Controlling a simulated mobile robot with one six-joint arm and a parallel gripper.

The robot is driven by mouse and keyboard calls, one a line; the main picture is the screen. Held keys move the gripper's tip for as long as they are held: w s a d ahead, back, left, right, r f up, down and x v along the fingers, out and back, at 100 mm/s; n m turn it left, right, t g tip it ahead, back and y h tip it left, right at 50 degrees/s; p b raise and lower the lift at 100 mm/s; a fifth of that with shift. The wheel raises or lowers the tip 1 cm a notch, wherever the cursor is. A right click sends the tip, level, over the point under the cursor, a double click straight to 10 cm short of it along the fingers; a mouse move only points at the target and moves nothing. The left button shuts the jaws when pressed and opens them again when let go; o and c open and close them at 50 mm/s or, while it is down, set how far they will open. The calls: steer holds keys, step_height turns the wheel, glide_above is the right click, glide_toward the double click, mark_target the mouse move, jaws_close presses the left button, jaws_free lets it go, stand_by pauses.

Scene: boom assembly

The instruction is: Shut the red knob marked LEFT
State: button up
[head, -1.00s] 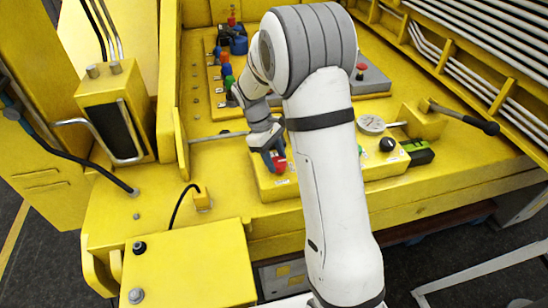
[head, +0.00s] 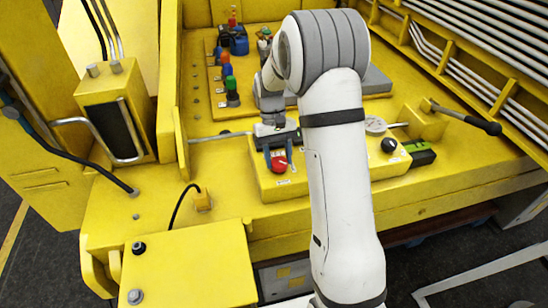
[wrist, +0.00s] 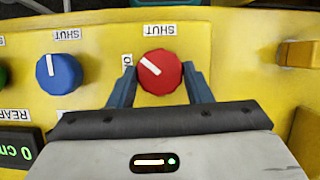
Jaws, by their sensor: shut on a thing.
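The red knob (head: 279,164) sits on the front of the yellow control panel. In the wrist view the red knob (wrist: 160,72) has a white mark pointing up and left, between the SHUT label above and a partly hidden label starting with O at its left. My gripper (head: 278,157) is shut on the red knob, with one blue-grey finger on each side of it. My gripper (wrist: 160,85) also shows in the wrist view. A LEFT marking is not readable; the gripper body covers the panel below the knob.
In the head view a black knob (head: 388,145), a gauge (head: 375,124) and a black-handled lever (head: 465,115) lie to the right.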

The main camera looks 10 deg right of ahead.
steer(key=m, duration=0.1)
steer(key=m+y, duration=0.1)
steer(key=m, duration=0.2)
steer(key=shift+s+d+f+m+y+b, duration=0.2)
steer(key=shift+s+m+y+b, duration=0.1)
steer(key=shift+m, duration=0.1)
steer(key=shift+m+t+y+b, duration=0.15)
steer(key=shift+m+t+y, duration=0.25)
steer(key=shift+m, duration=0.85)
steer(key=shift+m+t+y+b, duration=0.2)
steer(key=shift+m+y, duration=0.3)
steer(key=shift+m, duration=0.75)
steer(key=o, duration=1)
steer(key=shift+r, duration=0.15)
